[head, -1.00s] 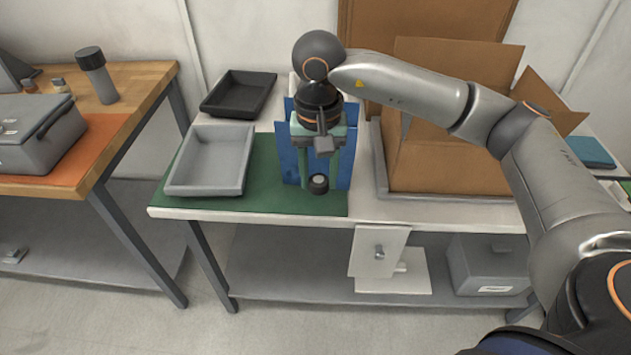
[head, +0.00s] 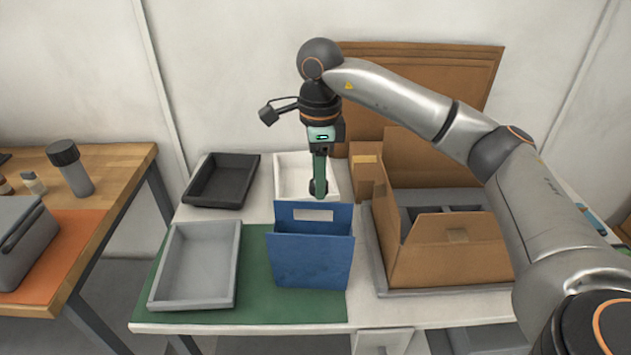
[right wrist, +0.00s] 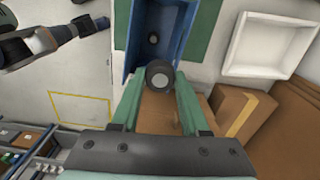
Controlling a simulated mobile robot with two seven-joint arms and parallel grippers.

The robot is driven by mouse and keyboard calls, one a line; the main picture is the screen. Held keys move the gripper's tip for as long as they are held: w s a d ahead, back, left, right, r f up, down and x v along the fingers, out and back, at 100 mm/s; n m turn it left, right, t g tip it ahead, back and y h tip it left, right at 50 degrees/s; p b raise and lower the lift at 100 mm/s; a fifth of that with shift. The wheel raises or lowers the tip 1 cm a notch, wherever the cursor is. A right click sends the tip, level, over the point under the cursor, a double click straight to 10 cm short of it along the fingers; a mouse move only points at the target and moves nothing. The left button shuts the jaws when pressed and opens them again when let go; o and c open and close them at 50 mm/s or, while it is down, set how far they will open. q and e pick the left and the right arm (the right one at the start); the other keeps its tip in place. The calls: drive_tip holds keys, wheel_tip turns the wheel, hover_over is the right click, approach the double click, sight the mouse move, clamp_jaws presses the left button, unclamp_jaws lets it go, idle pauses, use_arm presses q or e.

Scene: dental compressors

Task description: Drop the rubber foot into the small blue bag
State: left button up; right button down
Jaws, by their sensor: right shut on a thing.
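The rubber foot is a short black cylinder with a pale grey centre, seen in the right wrist view (right wrist: 160,75) and small in the head view (head: 318,187). My right gripper (head: 319,182) is shut on it, with green fingers on either side. The small blue bag (head: 310,262) stands upright and open-topped on the green mat. In the head view the foot appears just above the bag's back panel. In the right wrist view the foot overlaps one end of the bag's opening (right wrist: 133,45). A small dark round thing (right wrist: 153,38) shows inside the bag. My left gripper is out of view.
A grey tray (head: 158,300) stands left of the bag, with a black tray (head: 188,192) behind it. A white tray (head: 278,175) is behind the bag. An open cardboard box (head: 455,250) stands to its right. Bare green mat (head: 250,309) lies in front.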

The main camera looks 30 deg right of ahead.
sight(320, 203)
drive_tip(key=shift+f+b, duration=0.45)
drive_tip(key=shift+f, duration=0.15)
wheel_tip(320, 203, down, 5)
drive_tip(key=b, duration=0.4)
drive_tip(key=shift+s+r, duration=0.1)
drive_tip(key=shift+s, duration=0.05)
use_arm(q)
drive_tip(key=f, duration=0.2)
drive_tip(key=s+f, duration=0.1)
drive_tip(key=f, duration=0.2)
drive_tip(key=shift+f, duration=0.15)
use_arm(e)
drive_tip(key=shift+c, duration=1.6)
unclamp_jaws()
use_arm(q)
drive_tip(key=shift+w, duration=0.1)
use_arm(e)
drive_tip(key=shift+r, duration=0.1)
wheel_tip(320, 203, up, 12)
drive_tip(key=shift+r+p, duration=0.25)
drive_tip(key=shift+p, duration=0.9)
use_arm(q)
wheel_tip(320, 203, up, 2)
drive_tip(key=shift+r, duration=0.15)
